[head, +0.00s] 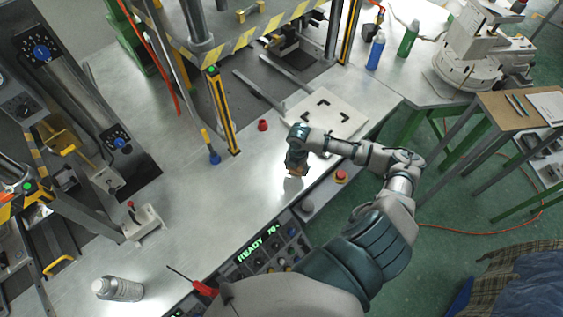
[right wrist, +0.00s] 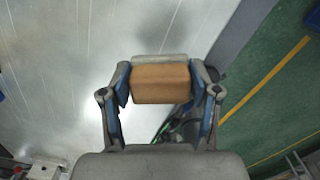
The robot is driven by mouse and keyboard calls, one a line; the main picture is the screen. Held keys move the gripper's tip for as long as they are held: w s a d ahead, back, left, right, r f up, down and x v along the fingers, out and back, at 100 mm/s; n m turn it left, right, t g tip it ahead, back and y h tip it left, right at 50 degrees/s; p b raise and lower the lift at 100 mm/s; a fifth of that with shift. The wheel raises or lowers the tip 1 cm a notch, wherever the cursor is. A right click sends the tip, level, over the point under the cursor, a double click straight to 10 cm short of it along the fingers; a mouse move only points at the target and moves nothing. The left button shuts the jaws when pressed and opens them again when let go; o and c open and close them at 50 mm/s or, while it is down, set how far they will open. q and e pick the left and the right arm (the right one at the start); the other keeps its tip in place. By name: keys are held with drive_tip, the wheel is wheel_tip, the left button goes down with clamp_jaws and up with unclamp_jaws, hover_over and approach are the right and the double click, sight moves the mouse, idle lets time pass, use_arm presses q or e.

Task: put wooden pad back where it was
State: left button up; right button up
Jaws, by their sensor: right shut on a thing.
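The wooden pad (right wrist: 161,83) is an orange-brown block between the fingers of my right gripper (right wrist: 161,90) in the right wrist view. The gripper is shut on it. In the head view my right gripper (head: 296,168) points down over the metal table (head: 235,195), near its front edge. Only a small brown part of the pad (head: 296,172) shows below the fingers there. I cannot tell the exact gap between pad and table. My left gripper is not in view.
A white plate (head: 345,118) with black corner marks lies behind my right gripper. A red emergency button (head: 341,176) sits on the front edge. Bare metal lies left of the gripper.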

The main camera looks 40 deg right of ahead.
hover_over(283, 165)
drive_tip(key=a, duration=0.2)
drive_tip(key=shift+d, duration=0.2)
drive_tip(key=shift+w+a, duration=0.15)
drive_tip(key=shift+a, duration=0.05)
drive_tip(key=f, duration=0.1)
drive_tip(key=f+p, duration=0.1)
drive_tip(key=f, duration=0.1)
drive_tip(key=shift+d+f, duration=0.15)
drive_tip(key=shift+d, duration=0.25)
drive_tip(key=shift+d+f, duration=0.25)
drive_tip(key=shift+f, duration=0.05)
drive_tip(key=o, duration=1.2)
drive_tip(key=shift+d+f, duration=0.1)
drive_tip(key=shift+d, duration=0.25)
drive_tip(key=shift+o, duration=1.3)
drive_tip(key=shift+a, duration=0.35)
drive_tip(key=shift+a+r, duration=0.3)
drive_tip(key=shift+r, duration=0.05)
wheel_tip(283, 165, up, 4)
drive_tip(key=shift+r, duration=0.1)
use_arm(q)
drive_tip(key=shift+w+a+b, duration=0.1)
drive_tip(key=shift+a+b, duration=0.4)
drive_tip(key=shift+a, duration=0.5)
use_arm(e)
wheel_tip(283, 165, up, 8)
drive_tip(key=shift+f, duration=0.25)
